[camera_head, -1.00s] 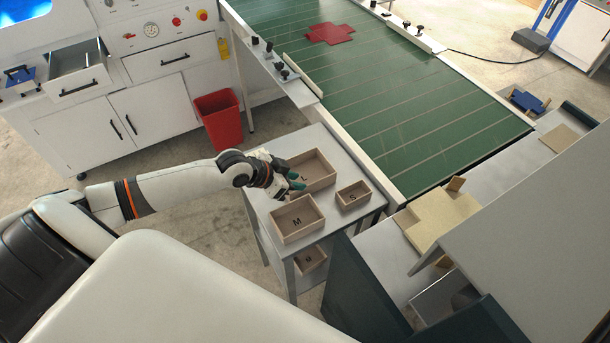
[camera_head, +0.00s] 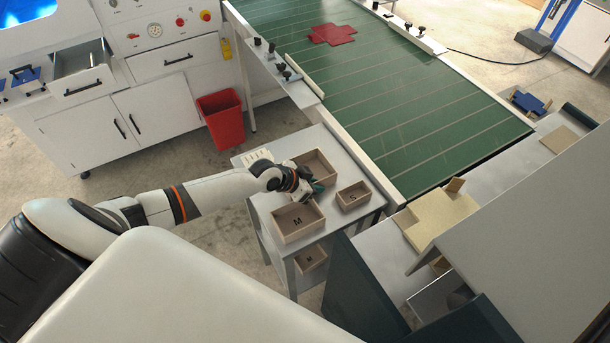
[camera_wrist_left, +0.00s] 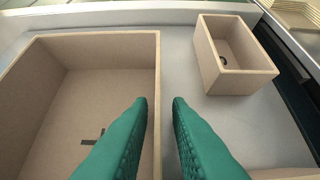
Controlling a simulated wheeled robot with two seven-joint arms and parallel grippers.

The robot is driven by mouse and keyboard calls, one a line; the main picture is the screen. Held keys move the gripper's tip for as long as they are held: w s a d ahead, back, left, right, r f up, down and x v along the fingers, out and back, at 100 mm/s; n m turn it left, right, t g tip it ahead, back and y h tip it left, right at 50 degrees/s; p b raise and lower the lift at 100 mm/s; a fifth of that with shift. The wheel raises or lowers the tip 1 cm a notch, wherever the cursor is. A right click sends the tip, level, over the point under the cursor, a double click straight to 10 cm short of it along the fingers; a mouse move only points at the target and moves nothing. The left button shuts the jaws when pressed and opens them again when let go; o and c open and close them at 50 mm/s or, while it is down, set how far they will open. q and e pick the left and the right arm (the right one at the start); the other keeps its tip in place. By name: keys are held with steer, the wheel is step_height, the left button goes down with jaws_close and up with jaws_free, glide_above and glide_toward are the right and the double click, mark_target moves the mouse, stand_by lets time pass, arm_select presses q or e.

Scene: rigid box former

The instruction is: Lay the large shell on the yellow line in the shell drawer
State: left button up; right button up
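The large shell is the biggest open tan box (camera_head: 322,161) on the grey side table. It also shows at the left of the left wrist view (camera_wrist_left: 110,42), with part of a dark letter on its floor. My left gripper (camera_head: 314,188) is at its near right side; the green fingertips (camera_wrist_left: 160,102) are apart, with the shell's right wall seen between them. Whether they touch the wall I cannot tell. An open drawer (camera_head: 83,58) is in the white cabinet at upper left; no yellow line is visible in it. My right gripper is not in view.
A medium box marked M (camera_head: 298,220) and a small box marked S (camera_head: 353,195) stand close by; the small one also shows in the wrist view (camera_wrist_left: 235,58). A green conveyor (camera_head: 410,105) carries a red cross-shaped sheet (camera_head: 332,34). A red bin (camera_head: 222,118) stands on the floor.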

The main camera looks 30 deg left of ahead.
arm_select(q)
steer(key=shift+c, duration=1.4)
jaws_close()
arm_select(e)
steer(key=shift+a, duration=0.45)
